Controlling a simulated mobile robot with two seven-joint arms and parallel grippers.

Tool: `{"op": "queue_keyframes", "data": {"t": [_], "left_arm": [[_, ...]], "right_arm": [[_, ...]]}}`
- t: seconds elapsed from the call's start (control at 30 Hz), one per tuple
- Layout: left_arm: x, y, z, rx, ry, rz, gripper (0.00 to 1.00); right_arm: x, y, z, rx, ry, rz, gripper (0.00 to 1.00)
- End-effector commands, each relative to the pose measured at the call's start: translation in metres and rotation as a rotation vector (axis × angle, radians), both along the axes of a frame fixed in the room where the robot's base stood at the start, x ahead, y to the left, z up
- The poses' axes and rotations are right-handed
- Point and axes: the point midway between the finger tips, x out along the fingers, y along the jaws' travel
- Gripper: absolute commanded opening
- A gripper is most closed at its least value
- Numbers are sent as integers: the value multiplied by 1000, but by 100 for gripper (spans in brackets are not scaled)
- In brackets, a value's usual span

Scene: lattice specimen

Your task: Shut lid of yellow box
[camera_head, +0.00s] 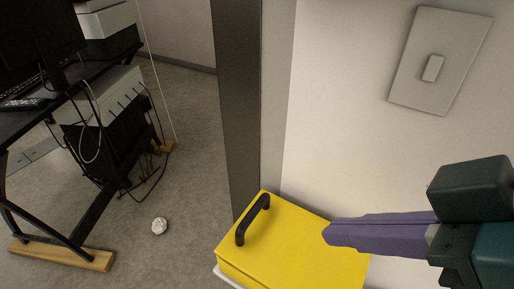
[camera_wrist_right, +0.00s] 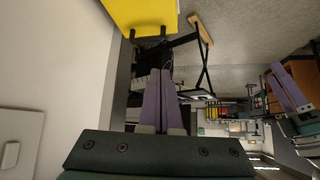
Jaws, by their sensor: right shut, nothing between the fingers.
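The yellow box (camera_head: 290,245) is at the bottom centre of the head view, beside the wall. Its yellow top looks roughly level, with a black bar handle (camera_head: 252,220) at its left edge; I cannot tell whether the lid is fully down. My right gripper (camera_head: 328,234) has purple fingers, shut and empty, over the right part of the box; contact is unclear. In the right wrist view its fingers (camera_wrist_right: 161,72) point towards the yellow box (camera_wrist_right: 140,14) at the top. My left gripper (camera_wrist_right: 272,70) shows at the right of that view, away from the box; its opening is unclear.
A grey wall edge (camera_head: 240,110) rises behind the box. A light switch (camera_head: 433,68) is on the wall at the right. A dark desk (camera_head: 90,75) with cables stands at the left.

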Motion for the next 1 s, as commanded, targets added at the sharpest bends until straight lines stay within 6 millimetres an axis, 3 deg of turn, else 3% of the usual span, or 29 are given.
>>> {"op": "queue_keyframes", "data": {"t": [0.03, 0.23, 0.3, 0.43, 0.53, 0.7, 0.87, 1.0], "left_arm": [[0, 0, -30, 0, 0, 1, 100], [0, 0, -114, 0, 0, 1, 100], [0, 0, -142, 0, 1, 0, 100], [0, 1, -181, 2, 3, -2, 100], [0, 1, -197, 5, 2, -3, 100], [0, 2, -203, 8, 2, -5, 100], [0, 2, -200, 9, 0, -6, 100], [0, 3, -201, 9, 0, -6, 100]], "right_arm": [[7, 5, -22, 16, -35, 55, 0], [35, 24, -60, 128, -169, 266, 0], [46, 23, -69, 166, -207, 304, 0], [66, 11, -75, 229, -261, 312, 0], [78, 1, -73, 261, -290, 291, 0], [88, -6, -65, 290, -313, 270, 0], [96, 6, -68, 297, -313, 269, 0], [109, 26, -78, 298, -312, 270, 0]]}}
